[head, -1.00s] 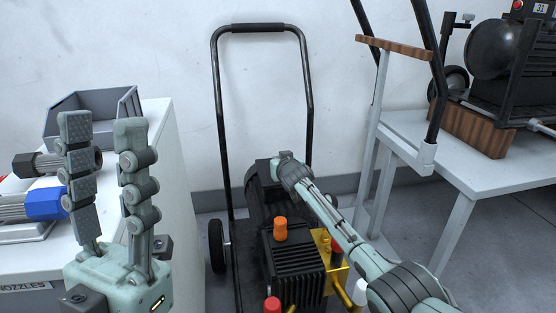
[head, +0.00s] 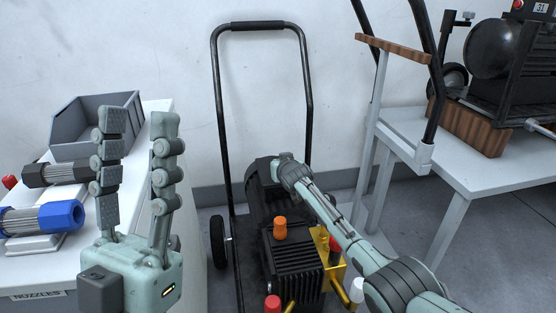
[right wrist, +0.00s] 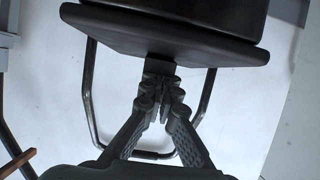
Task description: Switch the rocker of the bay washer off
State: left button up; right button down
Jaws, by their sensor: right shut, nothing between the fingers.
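The bay washer (head: 298,262) is a black ribbed machine on a wheeled frame with a tall black handle (head: 258,27), at the centre of the head view. It has an orange cap (head: 280,228) and brass fittings. I cannot make out its rocker. My right arm reaches over the washer from the lower right, its end at the dark rear housing; its fingers are not clear there. In the right wrist view my right gripper (right wrist: 163,84) is shut and empty, fingertips close to a dark housing (right wrist: 165,35). My left gripper (head: 138,125) is open and empty, fingers upright, left of the washer.
A white bench (head: 178,205) at left carries a grey bin (head: 95,118) and nozzles, one with a blue collar (head: 62,214). A white table (head: 470,165) at right holds another black machine (head: 500,65). A stand with a wooden top (head: 395,47) is between.

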notch_tip(320, 180, up, 4)
jog(key=p, duration=0.4)
jog(key=shift+s+d+r+p, duration=0.1)
jog(key=shift+r+p, duration=0.15)
jog(key=shift+p, duration=0.05)
jog(key=s+d+r+p, duration=0.1)
jog(key=s+r+p, duration=0.2)
jog(key=s+r, duration=0.3)
jog(key=shift+s+d, duration=0.15)
jog(key=shift+s, duration=0.55)
